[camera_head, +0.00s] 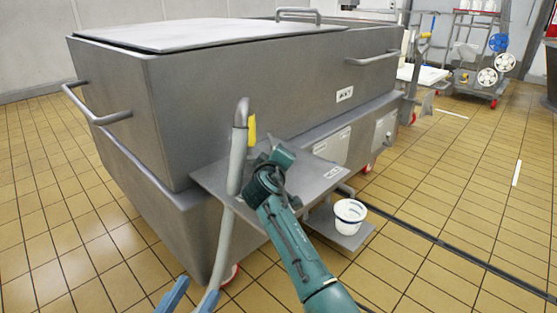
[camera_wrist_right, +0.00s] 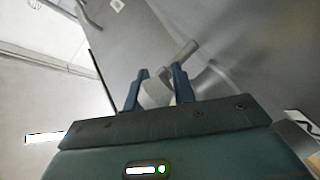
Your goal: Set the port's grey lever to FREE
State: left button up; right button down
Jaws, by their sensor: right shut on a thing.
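In the right wrist view, my right gripper (camera_wrist_right: 158,85) is shut on a light grey piece (camera_wrist_right: 155,95), which looks like the grey lever. A grey round bar (camera_wrist_right: 180,52) shows just beyond the fingertips. In the head view my teal right arm hides the right gripper and the lever, beside the grey plate (camera_head: 315,180) at the vat's front. The lever's position marks are not readable. My left gripper (camera_head: 190,298) shows at the bottom edge with its blue fingers apart, near the lower part of a grey curved hose (camera_head: 238,160).
The large grey vat (camera_head: 230,95) with side handles fills the middle. A yellow piece (camera_head: 252,130) shows beside the hose top. A white bowl (camera_head: 348,215) stands on a low shelf right of my arm. A cart (camera_head: 475,50) stands far right.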

jog(key=shift+f, duration=0.15)
jog(key=c, duration=1.4)
grip_release()
jog(key=shift+p+v, duration=1.55)
jog(key=shift+v, duration=2.2)
